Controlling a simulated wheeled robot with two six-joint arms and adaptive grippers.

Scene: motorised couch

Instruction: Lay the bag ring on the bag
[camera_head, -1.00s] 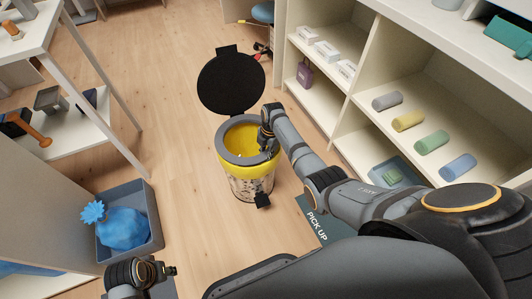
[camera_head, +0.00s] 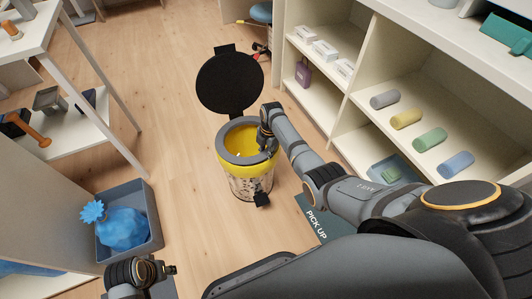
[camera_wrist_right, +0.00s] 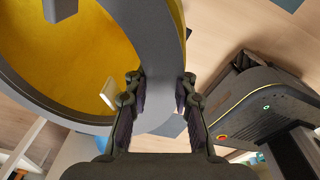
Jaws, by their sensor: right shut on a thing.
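The bag ring (camera_head: 228,153) is a grey ring at the mouth of a round bin in the head view. The yellow bag (camera_head: 232,169) lines the bin and shows through the ring and as a band below it. My right gripper (camera_head: 267,147) is at the ring's right side. In the right wrist view the ring (camera_wrist_right: 164,60) passes between the fingers of my right gripper (camera_wrist_right: 163,100), which is shut on it. I cannot tell whether the ring touches the bag all round. My left gripper (camera_head: 172,270) is low at the left, far from the bin; its jaws are unclear.
The bin's black lid (camera_head: 230,84) stands open behind it. A grey crate (camera_head: 154,232) with a blue tied bag (camera_head: 122,229) is at the left. White shelves (camera_head: 350,105) with coloured rolls stand at the right.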

